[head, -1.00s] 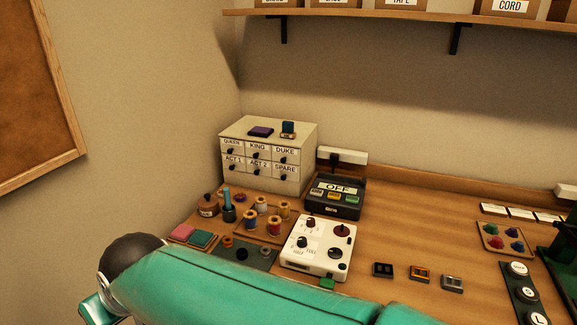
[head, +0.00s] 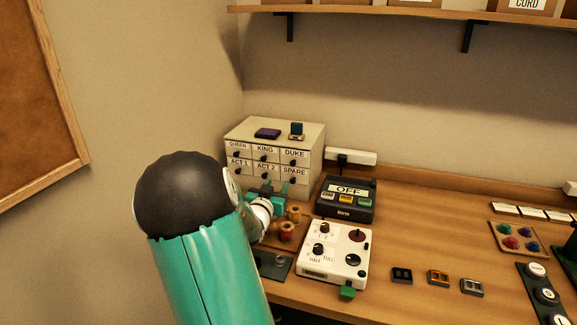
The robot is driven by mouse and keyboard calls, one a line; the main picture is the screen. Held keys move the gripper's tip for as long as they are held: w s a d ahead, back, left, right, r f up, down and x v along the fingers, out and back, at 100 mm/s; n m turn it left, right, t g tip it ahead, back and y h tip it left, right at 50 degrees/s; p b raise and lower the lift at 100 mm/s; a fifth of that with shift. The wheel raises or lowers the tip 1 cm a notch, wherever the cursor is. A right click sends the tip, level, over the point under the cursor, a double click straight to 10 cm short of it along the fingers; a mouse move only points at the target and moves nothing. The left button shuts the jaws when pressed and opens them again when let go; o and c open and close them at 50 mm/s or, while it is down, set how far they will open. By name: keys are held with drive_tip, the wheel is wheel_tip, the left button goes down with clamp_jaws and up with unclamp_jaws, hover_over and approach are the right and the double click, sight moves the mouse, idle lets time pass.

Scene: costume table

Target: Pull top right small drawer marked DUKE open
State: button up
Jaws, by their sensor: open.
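The cream drawer cabinet (head: 272,128) stands at the back left of the table, with two rows of three small drawers. The DUKE drawer (head: 294,154) is the top right one, and its front looks flush with the others. A dark knob shows on it. My gripper (head: 268,188) is in front of the cabinet's lower row, below and left of the DUKE drawer and apart from it. Its teal fingers are open, with nothing seen between them. My arm hides the table left of the gripper.
A purple block (head: 267,133) and a small blue-topped item (head: 296,131) sit on the cabinet. A black box reading OFF (head: 346,198) stands close to its right. Thread spools (head: 288,229) and a white dial box (head: 333,254) lie in front. Table right of these is partly clear.

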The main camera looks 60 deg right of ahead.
sight(292, 164)
drive_tip(key=d, duration=0.4)
drive_tip(key=w+d, duration=0.1)
drive_tip(key=d, duration=0.9)
drive_tip(key=shift+w+d, duration=0.1)
drive_tip(key=shift+w, duration=0.2)
clamp_jaws()
